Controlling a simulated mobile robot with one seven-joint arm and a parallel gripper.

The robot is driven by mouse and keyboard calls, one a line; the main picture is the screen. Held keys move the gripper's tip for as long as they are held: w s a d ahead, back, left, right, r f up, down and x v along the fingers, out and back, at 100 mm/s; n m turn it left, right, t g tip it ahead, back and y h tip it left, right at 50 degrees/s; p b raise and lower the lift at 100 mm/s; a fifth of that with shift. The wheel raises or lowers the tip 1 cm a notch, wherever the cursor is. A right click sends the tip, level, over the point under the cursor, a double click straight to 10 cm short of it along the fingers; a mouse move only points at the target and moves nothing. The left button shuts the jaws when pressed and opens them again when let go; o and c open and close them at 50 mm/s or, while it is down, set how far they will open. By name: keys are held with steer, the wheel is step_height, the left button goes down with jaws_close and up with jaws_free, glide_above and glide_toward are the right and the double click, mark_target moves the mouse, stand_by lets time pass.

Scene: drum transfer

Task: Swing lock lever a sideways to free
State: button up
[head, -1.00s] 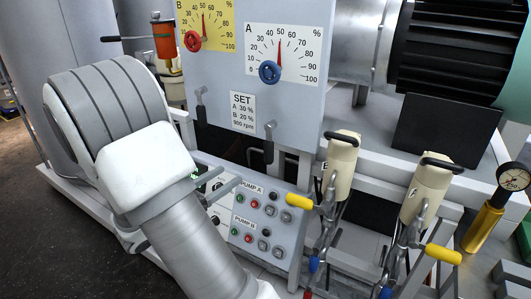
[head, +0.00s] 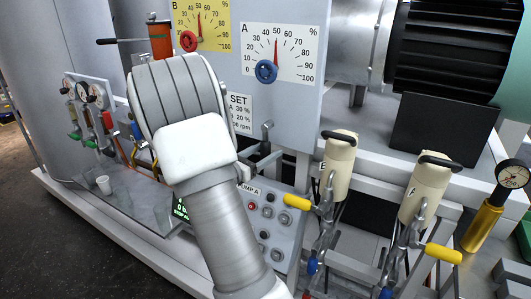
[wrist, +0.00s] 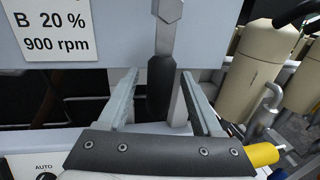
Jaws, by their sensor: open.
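Lock lever a, a metal lever with a black grip, hangs straight down from the lower edge of the grey panel below dial A. Its upper part (head: 267,131) shows in the head view, with the grip partly hidden by my gripper (head: 261,163). In the wrist view the lever's black grip (wrist: 161,87) stands upright between the two fingers of my gripper (wrist: 158,78). The fingers are open, with a gap visible on each side of the grip. The other lever, below dial B, is hidden behind my arm.
Dial A (head: 285,52) with its blue knob and dial B (head: 200,22) with its red knob are above. The pump button panel (head: 267,223) is below. Cream cylinders (head: 337,165) with yellow-handled valves stand to the right. A SET sign (wrist: 45,30) is to the left.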

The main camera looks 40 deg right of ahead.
jaws_close()
stand_by(0.4)
stand_by(1.1)
